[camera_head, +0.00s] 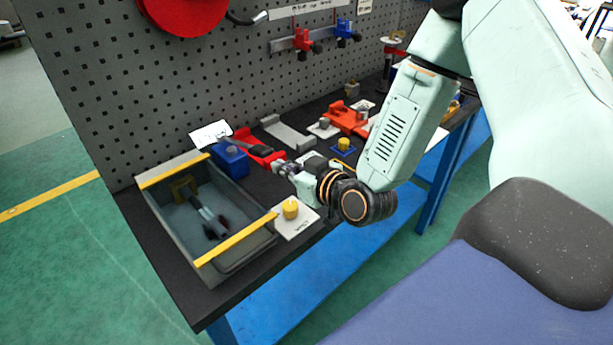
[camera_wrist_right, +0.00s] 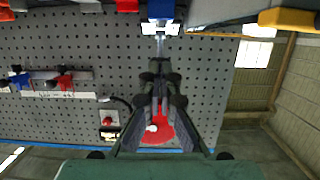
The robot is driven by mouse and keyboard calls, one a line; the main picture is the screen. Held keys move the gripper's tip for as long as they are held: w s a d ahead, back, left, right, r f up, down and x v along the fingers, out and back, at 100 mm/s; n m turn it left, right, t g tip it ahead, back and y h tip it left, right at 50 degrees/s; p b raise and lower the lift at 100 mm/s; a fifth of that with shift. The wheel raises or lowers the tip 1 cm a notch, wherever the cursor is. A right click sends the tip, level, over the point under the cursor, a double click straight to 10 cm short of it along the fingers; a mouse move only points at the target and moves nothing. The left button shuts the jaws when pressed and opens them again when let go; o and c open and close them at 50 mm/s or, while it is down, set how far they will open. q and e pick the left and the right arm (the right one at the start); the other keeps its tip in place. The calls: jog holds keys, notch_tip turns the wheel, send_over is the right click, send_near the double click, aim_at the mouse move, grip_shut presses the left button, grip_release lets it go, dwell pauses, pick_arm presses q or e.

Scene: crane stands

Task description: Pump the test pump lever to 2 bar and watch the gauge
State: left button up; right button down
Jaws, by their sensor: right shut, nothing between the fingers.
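A blue block (camera_head: 230,158) sits on the bench behind the grey tub, with a dark bar (camera_head: 243,147) and a red part (camera_head: 262,150) beside it. This may be the test pump and its lever; I cannot tell for sure. My right gripper (camera_head: 284,168) is shut and empty, just right of the red part; contact cannot be told. In the right wrist view my right gripper (camera_wrist_right: 160,72) points at a blue body (camera_wrist_right: 160,10) with a pale plate and thin rod below it. No gauge face is readable. My left gripper is not in view.
The grey tub (camera_head: 160,215) with yellow strips holds a dark tool. A yellow knob (camera_head: 290,208) stands on a white plate at the front edge. Red and grey fixtures (camera_head: 345,118) lie further along the bench. The pegboard (camera_head: 120,75) closes off the back.

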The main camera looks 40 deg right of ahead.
jog(key=s+d+p, duration=0.1)
jog(key=s+p, duration=0.1)
jog(key=s, duration=0.4)
jog(key=shift+r, duration=0.4)
jog(key=shift+s+a+r, duration=0.1)
jog(key=shift+s, duration=0.05)
jog(key=shift+w, duration=0.2)
jog(key=shift+s, duration=0.1)
jog(key=shift+p, duration=0.3)
